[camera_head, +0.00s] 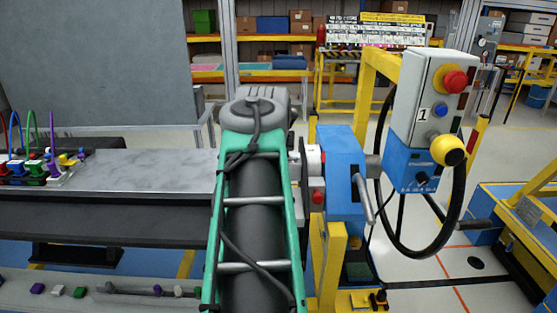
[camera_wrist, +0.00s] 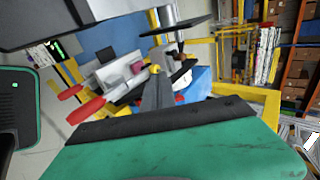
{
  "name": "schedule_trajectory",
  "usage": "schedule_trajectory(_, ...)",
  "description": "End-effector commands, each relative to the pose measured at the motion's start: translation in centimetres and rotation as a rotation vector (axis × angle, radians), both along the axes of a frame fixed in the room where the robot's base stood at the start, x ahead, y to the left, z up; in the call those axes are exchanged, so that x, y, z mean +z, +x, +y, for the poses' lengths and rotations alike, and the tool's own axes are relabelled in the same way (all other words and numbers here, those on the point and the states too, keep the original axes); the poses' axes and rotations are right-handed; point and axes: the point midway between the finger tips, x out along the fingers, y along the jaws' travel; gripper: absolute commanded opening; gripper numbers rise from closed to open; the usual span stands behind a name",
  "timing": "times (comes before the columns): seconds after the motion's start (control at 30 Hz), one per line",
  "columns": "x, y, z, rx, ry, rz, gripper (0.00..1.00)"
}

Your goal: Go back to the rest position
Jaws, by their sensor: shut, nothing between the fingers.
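My gripper (camera_wrist: 156,78) shows in the wrist view, its dark fingers together with nothing between them. They point toward a blurred cluster of parts with red handles (camera_wrist: 85,110) and a grey block. I cannot tell whether the fingertips touch any of it. In the head view my green arm reaches up the middle, over the front of the grey bench (camera_head: 150,170). My gripper cannot be made out there.
A blue machine unit (camera_head: 343,170) with a lever stands right of my arm. Beside it is a control box (camera_head: 417,100) with a red button and a hanging black cable. Coloured connectors (camera_head: 30,168) sit at the bench's left end. Open floor shows at right.

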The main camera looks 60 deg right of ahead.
Motion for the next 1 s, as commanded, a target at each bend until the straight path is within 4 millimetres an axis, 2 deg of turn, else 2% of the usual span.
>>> schedule_trajectory(0.17, 1.0, -0.5, 1.0, -0.001, 0.001, 0.000, 0.00)
schedule_trajectory(0.53, 1.1, -0.6, 1.0, -0.003, 0.002, 0.001, 0.00)
schedule_trajectory(0.63, 0.8, 0.5, 1.4, 0.045, -0.011, 0.018, 0.00)
schedule_trajectory(0.67, 0.6, 1.4, 1.6, 0.083, -0.022, 0.031, 0.00)
schedule_trajectory(0.77, -0.6, 6.7, 4.0, 0.311, -0.097, 0.106, 0.00)
schedule_trajectory(0.8, -1.2, 9.5, 5.6, 0.435, -0.142, 0.142, 0.00)
schedule_trajectory(0.87, -2.4, 13.7, 8.7, 0.636, -0.224, 0.192, 0.00)
schedule_trajectory(0.9, -3.1, 16.2, 11.1, 0.766, -0.282, 0.219, 0.00)
schedule_trajectory(0.97, -4.2, 19.5, 15.2, 0.956, -0.373, 0.254, 0.00)
schedule_trajectory(1.0, -5.1, 21.3, 18.2, 1.082, -0.431, 0.279, 0.00)
